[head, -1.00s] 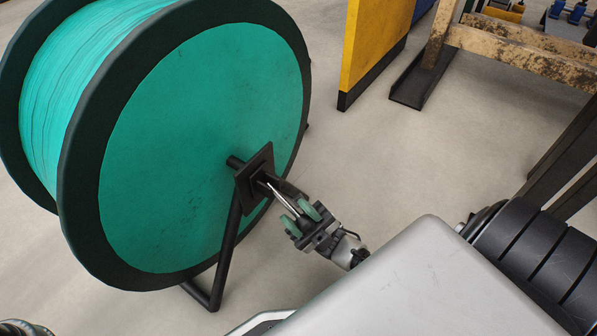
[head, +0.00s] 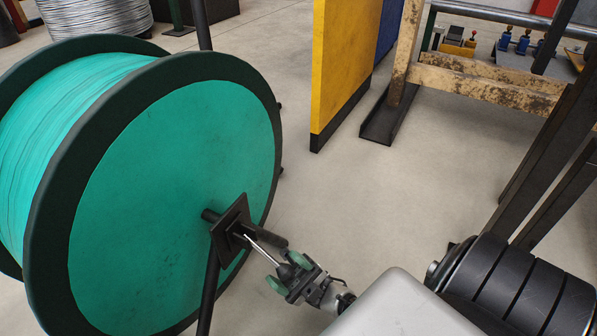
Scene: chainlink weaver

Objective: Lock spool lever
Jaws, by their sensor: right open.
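A large spool (head: 165,205) wound with turquoise line, with turquoise side and dark rim, fills the left of the head view. At its hub is a dark square plate (head: 228,226) with a dark axle stub (head: 268,241) sticking out to the right. A thin silver lever (head: 261,249) runs from the plate down to the right. My right gripper (head: 288,272), with green finger pads, is open at the lever's outer end. The end appears to lie between the pads; whether they touch it I cannot tell. My left gripper is out of view.
A dark stand leg (head: 207,290) runs down below the hub. A yellow panel (head: 340,65) stands behind, with a worn beige frame (head: 485,85) to its right. A coil of silver wire (head: 97,15) is at the back left. The grey floor between is clear.

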